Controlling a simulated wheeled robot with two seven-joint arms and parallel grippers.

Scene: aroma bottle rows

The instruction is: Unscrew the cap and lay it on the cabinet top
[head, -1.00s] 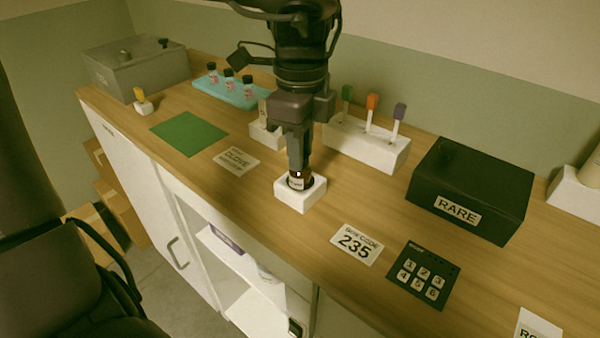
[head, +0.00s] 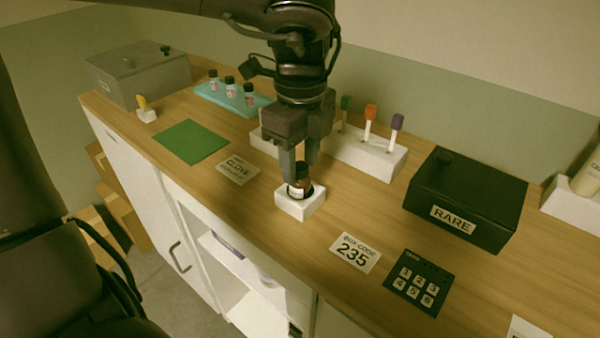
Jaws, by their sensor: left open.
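A small dark brown bottle (head: 298,191) with a pale label stands in a white square holder (head: 299,208) on the wooden cabinet top (head: 330,222). Its dark top shows between the fingers of my left gripper (head: 301,168). The left gripper points straight down over the bottle, with its fingers apart on either side of the bottle's top. I cannot tell whether the dark top is a seated cap, as the fingers partly hide it. My right gripper is not in view.
A clove card (head: 238,170) and green mat (head: 190,141) lie to the left. A black RARE box (head: 465,200), a 235 code card (head: 355,253) and a keypad (head: 418,283) are to the right. A white rack (head: 375,159) with coloured-topped sticks stands behind. Bare wood lies around the holder.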

